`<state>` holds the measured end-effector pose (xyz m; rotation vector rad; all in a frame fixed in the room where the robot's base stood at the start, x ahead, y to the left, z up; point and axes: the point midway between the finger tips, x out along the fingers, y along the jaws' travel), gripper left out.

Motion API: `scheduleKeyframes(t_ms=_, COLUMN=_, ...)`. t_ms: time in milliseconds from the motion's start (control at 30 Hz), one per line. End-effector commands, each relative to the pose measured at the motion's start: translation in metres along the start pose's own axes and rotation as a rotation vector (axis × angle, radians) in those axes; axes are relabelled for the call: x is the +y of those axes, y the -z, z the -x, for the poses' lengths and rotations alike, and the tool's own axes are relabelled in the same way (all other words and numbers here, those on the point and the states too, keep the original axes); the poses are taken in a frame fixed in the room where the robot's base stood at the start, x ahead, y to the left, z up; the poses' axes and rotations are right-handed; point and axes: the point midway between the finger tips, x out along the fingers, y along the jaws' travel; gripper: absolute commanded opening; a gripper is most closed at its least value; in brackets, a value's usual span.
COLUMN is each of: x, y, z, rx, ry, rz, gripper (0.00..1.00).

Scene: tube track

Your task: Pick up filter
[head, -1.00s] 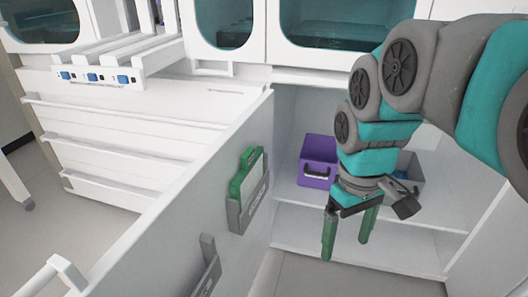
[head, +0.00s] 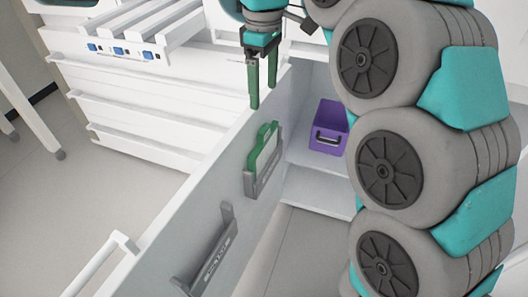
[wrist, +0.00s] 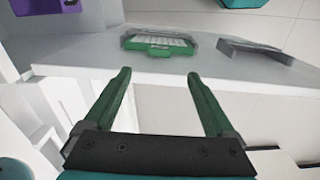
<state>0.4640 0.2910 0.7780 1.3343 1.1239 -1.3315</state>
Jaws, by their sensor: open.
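The filter (head: 264,147) has a green frame and a handle-like top, and sits upright in a grey holder on the inner face of the open cabinet door. In the wrist view the filter (wrist: 160,41) shows its green frame around a pale pleated face, ahead of the fingers. My gripper (head: 262,104) points down above the filter, near the top of the door. Its green fingers are apart with nothing between them, and the gap (wrist: 159,73) lines up with the filter in the wrist view. The filter's lower part is hidden by the holder.
A second grey holder (head: 207,252) is lower on the same door (head: 160,262) and looks empty. A purple bin (head: 328,127) stands on the cabinet shelf behind. A white drawer unit (head: 160,105) is at the left. My arm covers the right side.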

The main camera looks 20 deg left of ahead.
Motion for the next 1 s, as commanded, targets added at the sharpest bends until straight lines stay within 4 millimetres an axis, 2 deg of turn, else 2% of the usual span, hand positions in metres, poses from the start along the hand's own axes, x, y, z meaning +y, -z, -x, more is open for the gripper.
scheduleKeyframes(t_ms=400, x=-0.001, y=-0.001, z=-0.053, rx=-0.004, ry=0.003, rz=-0.001, gripper=0.9)
scheduleKeyframes(t_ms=667, x=0.0, y=-0.001, z=-0.068, rx=-0.002, ry=0.002, rz=-0.001, gripper=0.9)
scheduleKeyframes(t_ms=1000, x=0.001, y=-0.001, z=-0.109, rx=-0.003, ry=0.003, rz=-0.002, gripper=0.9)
